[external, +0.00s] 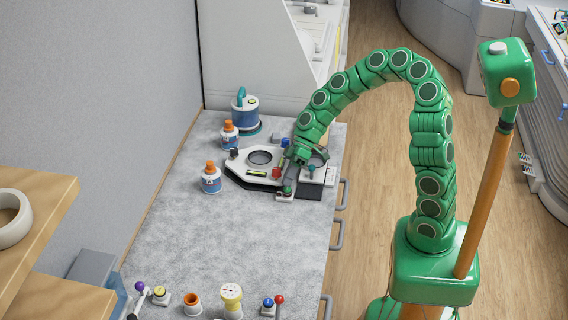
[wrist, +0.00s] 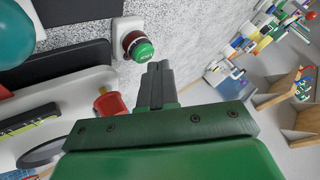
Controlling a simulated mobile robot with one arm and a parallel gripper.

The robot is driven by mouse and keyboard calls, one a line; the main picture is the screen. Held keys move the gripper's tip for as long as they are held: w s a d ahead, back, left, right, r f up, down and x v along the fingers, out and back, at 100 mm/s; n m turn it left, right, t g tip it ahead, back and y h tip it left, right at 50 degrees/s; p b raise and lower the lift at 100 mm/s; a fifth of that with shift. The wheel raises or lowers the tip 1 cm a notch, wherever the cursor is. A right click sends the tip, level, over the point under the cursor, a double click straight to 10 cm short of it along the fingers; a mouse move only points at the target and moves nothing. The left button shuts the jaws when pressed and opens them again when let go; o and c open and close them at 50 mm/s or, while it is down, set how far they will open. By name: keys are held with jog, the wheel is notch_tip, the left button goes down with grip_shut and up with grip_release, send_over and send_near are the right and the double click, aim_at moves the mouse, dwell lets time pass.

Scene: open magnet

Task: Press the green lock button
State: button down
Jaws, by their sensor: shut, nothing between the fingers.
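The green lock button (wrist: 143,51) is a round green cap with lettering on a dark red collar. It sits on a small white base (wrist: 125,28) on the grey speckled counter. My gripper (wrist: 158,68) is shut and empty, its dark fingertips just beside the button in the wrist view. A small gap shows between them there; whether they touch is hard to tell. In the external view, my gripper (external: 289,184) points down over the white base (external: 284,197) at the front of the white device, and hides most of the button.
The white device (external: 237,167) with round dark plates and a red knob (external: 277,173) stands close beside my gripper. Two orange-capped bottles (external: 211,183) and a blue canister (external: 243,115) stand to its left and behind. Knobs and gauges (external: 231,297) line the near counter; the counter's middle is clear.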

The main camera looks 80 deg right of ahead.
jog(key=shift+f, duration=0.2)
dwell(0.5)
jog(key=shift+f, duration=0.3)
jog(key=shift+r, duration=0.5)
jog(key=shift+r, duration=0.15)
jog(key=shift+r, duration=2.85)
